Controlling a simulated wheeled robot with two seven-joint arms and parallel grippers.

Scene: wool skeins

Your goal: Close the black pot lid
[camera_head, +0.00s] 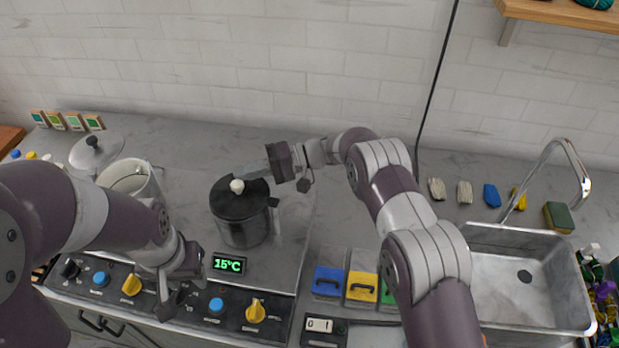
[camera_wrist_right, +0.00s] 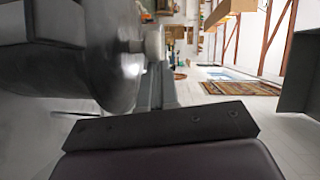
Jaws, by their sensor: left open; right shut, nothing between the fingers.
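The black pot (camera_head: 243,229) stands on the grey counter in the head view. Its black lid (camera_head: 250,203) with a white knob (camera_head: 237,186) lies over the pot's top; I cannot tell whether it sits fully flush. In the right wrist view, the lid (camera_wrist_right: 118,60) and pale knob (camera_wrist_right: 154,42) are at the left, close to the fingers. My left gripper (camera_head: 178,292) is open and empty over the control panel, in front and left of the pot.
A panel with blue and yellow knobs (camera_head: 216,305) and a 15°C display (camera_head: 229,264) lies in front. Blue, yellow and green handled blocks (camera_head: 361,286) and a sink (camera_head: 500,265) are at the right.

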